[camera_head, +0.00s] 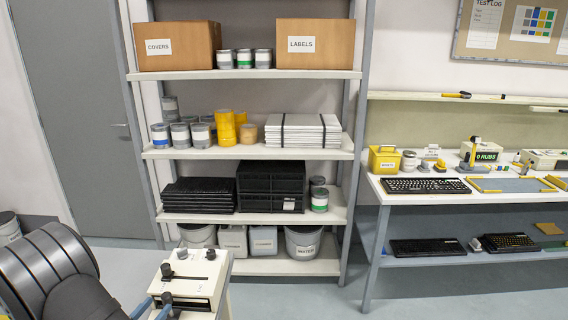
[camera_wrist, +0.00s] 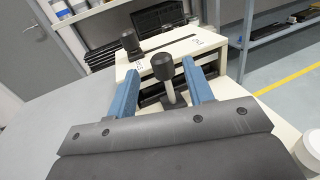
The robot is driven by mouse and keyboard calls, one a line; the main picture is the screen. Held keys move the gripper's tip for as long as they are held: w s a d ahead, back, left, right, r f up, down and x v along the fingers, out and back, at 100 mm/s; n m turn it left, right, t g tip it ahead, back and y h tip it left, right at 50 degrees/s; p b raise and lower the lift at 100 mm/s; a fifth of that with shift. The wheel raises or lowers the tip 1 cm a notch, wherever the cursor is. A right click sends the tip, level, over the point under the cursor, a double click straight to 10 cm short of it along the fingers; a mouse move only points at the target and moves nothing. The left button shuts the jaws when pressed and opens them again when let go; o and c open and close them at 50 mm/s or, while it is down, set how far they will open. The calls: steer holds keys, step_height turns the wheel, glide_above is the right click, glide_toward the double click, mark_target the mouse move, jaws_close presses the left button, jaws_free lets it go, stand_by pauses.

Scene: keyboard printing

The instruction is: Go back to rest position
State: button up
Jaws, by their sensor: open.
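My gripper (camera_wrist: 160,72) is open, its two blue fingers spread apart. In the head view the blue fingers (camera_head: 152,307) show at the bottom left, beside a cream box-shaped device (camera_head: 200,288). In the wrist view this device (camera_wrist: 208,47) lies just ahead of the fingers. A black round knob (camera_wrist: 163,67) on a pale stem stands between the fingers, with a visible gap on either side. A second black knob (camera_wrist: 130,41) stands farther left on the device. The lower part of the device is hidden by the gripper.
A shelf unit (camera_head: 250,217) with boxes, cans and black stacks stands behind the device. A workbench (camera_head: 420,199) with keyboards is at the right. A grey door (camera_head: 80,100) is at the left. Open floor (camera_head: 310,298) lies right of the device.

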mark_target(166, 293)
steer(key=shift+x, duration=2.75)
